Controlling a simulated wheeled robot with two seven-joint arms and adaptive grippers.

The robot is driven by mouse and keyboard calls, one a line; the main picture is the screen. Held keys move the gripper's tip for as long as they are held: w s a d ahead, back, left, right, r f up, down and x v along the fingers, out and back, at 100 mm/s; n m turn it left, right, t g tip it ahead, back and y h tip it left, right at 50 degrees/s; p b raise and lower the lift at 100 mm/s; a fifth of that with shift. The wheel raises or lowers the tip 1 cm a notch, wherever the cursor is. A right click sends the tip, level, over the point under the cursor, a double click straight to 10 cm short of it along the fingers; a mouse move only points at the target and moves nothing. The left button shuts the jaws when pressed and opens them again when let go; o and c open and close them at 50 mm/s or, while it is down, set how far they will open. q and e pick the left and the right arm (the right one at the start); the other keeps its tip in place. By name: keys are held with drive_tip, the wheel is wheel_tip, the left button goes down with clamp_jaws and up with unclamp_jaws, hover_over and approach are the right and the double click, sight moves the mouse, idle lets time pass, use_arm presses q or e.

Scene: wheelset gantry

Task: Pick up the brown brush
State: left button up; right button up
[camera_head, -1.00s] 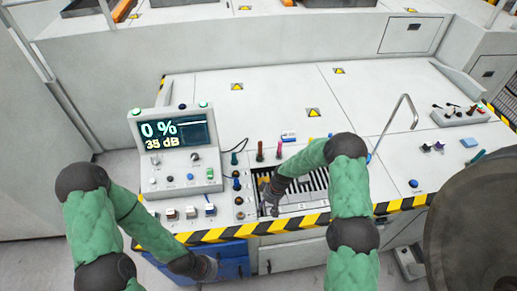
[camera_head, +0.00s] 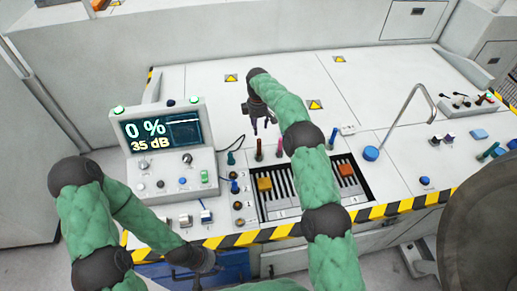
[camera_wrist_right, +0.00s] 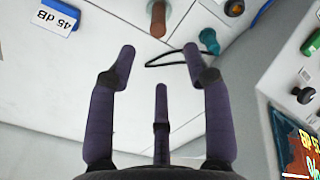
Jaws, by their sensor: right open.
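Two slim reddish-brown upright handles stand on the console behind the slider panel, a left handle (camera_head: 259,149) and a right handle (camera_head: 279,148). I cannot tell which is the brown brush.
A teal handle (camera_head: 231,158) with a black loop stands left of the handles. The display box (camera_head: 165,160) is further left. The slider panel (camera_head: 306,188) lies in front, and a bent metal rod (camera_head: 408,105) rises at right.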

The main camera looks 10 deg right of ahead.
sight(259, 141)
drive_tip(key=f, duration=0.7)
drive_tip(key=f+b, duration=0.1)
drive_tip(key=f, duration=0.2)
drive_tip(key=shift+d+f, duration=0.2)
drive_tip(key=shift+d, duration=0.05)
clamp_jaws()
